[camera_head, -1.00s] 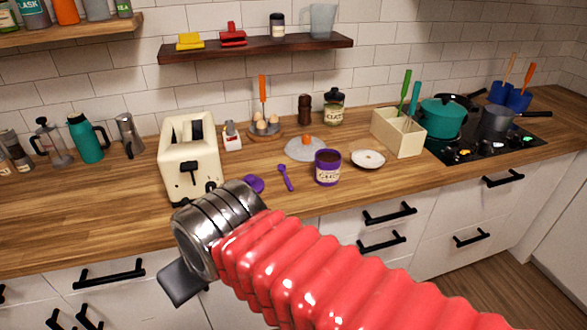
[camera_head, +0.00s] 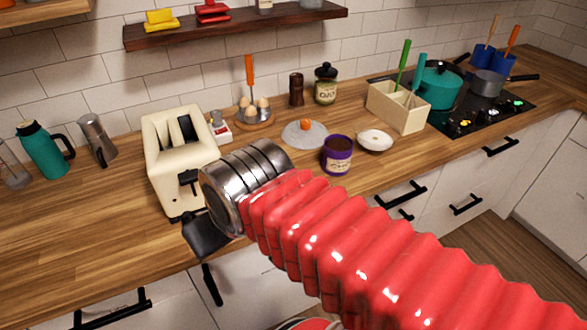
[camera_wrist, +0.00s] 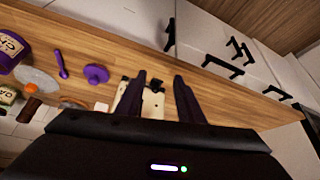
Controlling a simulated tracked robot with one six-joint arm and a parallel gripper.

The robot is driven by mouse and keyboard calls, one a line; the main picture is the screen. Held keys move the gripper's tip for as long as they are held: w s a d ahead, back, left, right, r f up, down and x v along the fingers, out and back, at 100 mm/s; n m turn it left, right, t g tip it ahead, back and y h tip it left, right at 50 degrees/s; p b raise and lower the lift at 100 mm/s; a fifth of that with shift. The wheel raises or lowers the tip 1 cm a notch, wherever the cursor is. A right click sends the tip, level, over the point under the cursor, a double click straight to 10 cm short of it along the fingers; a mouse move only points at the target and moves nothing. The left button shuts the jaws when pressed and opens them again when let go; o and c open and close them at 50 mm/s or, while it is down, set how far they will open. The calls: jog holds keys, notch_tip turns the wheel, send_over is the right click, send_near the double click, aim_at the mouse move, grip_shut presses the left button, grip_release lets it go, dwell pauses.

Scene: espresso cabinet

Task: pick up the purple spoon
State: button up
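The small purple spoon (camera_wrist: 61,63) lies on the wooden counter in the wrist view, between a purple jar (camera_wrist: 11,50) and a round purple lid (camera_wrist: 96,74). My gripper (camera_wrist: 160,84) is open and empty, its two black fingers apart. The spoon is left of both fingers in that view, well clear of them. In the head view my gripper (camera_head: 205,237) shows only as a dark part in front of the toaster. The spoon and the lid are hidden there behind my red arm.
The cream toaster (camera_head: 172,163) stands close behind my gripper. Drawer handles (camera_head: 398,196) stick out below the counter edge.

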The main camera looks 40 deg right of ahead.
jog(key=w+d+m, duration=0.1)
jog(key=w+d, duration=0.2)
jog(key=d, duration=0.7)
jog(key=w+d+m, duration=0.1)
jog(key=w+d, duration=0.3)
jog(key=d, duration=0.6)
jog(key=w+d+f+m+g+h, duration=0.1)
jog(key=w+d, duration=0.2)
jog(key=d, duration=0.7)
jog(key=shift+w, duration=0.15)
jog(key=shift+d, duration=0.1)
jog(key=shift+x, duration=4.35)
jog(key=shift+d, duration=0.1)
